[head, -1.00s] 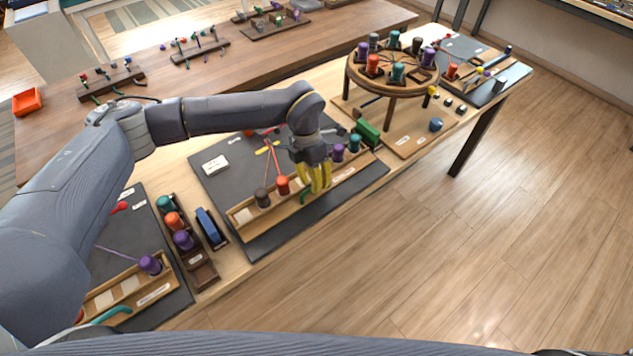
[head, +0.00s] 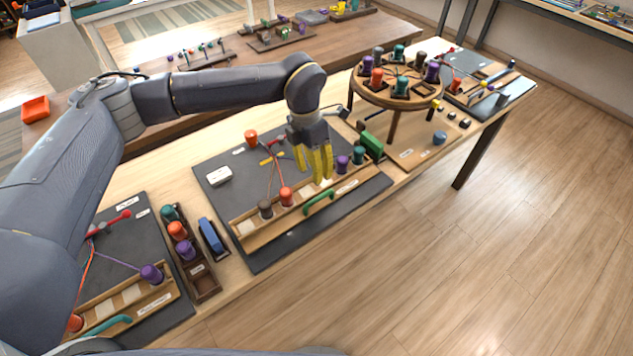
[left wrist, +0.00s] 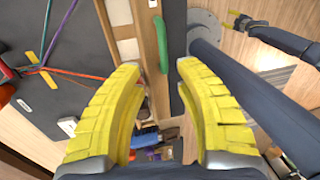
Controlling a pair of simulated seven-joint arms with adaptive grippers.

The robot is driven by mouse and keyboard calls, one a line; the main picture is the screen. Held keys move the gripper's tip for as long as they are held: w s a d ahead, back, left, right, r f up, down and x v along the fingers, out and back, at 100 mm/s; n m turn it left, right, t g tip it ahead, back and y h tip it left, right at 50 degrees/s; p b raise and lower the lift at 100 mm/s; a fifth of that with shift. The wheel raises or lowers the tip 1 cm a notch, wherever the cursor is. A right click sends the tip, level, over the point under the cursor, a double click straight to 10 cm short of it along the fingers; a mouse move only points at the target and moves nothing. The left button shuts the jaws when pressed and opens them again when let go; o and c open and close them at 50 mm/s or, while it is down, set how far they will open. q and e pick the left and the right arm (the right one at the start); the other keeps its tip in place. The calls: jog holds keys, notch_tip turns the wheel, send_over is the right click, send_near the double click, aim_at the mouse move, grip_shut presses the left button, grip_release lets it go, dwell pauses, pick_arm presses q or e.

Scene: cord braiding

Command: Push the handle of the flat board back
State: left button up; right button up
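The dark flat board (head: 262,246) lies on the table in the middle of the head view, with a wooden spool rail along its front. A green handle (head: 319,203) is on the rail's front side; it also shows in the left wrist view (left wrist: 161,45). My left gripper (head: 314,174) hangs over the rail, just behind the handle in the head view. Its yellow fingers are apart with nothing between them, and in the left wrist view (left wrist: 159,67) the handle shows beyond the gap. My right gripper (left wrist: 236,20) is small at the left wrist view's upper right; its opening is unclear.
Orange (head: 286,196), dark, purple and teal spools stand along the rail. A spool box (head: 199,273) and a second board (head: 180,318) with a teal handle (head: 108,325) are to the left. A round stand (head: 394,92) with spools is at the right.

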pick_arm(q)
jog(key=shift+w+a+r, duration=0.15)
jog(key=shift+r, duration=0.75)
jog(key=shift+w+a+r, duration=0.1)
jog(key=shift+r, duration=0.75)
